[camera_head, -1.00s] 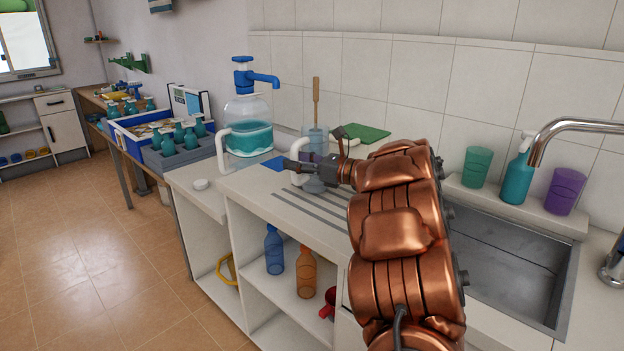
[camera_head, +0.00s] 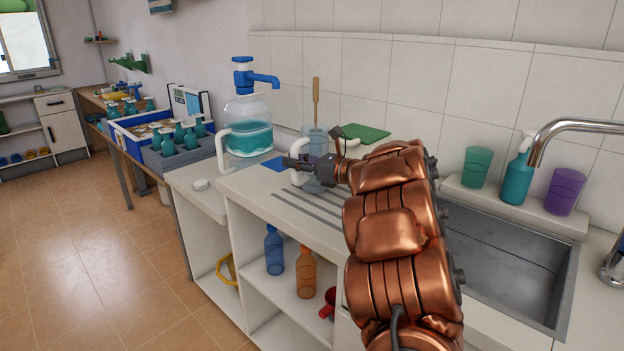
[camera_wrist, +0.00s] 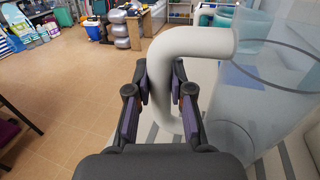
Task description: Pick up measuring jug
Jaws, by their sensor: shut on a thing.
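The measuring jug (camera_head: 316,143) is a clear, see-through vessel with a thick white handle (camera_head: 297,179). It stands upright at the counter's ribbed area, partly hidden behind my gripper. In the wrist view the clear wall of the jug (camera_wrist: 262,105) fills the right side, and its curved white handle (camera_wrist: 192,42) passes between my fingers. My gripper (camera_wrist: 161,85) is shut on the handle; in the head view my gripper (camera_head: 312,168) reaches it from the right. I cannot tell whether the jug's base touches the counter.
A clear dispenser (camera_head: 247,122) with a blue pump stands left of the jug. A wooden stick (camera_head: 316,92) rises behind or in the jug; I cannot tell which. A green board (camera_head: 366,133) lies behind. The sink (camera_head: 510,265) and tap (camera_head: 570,128) are at right.

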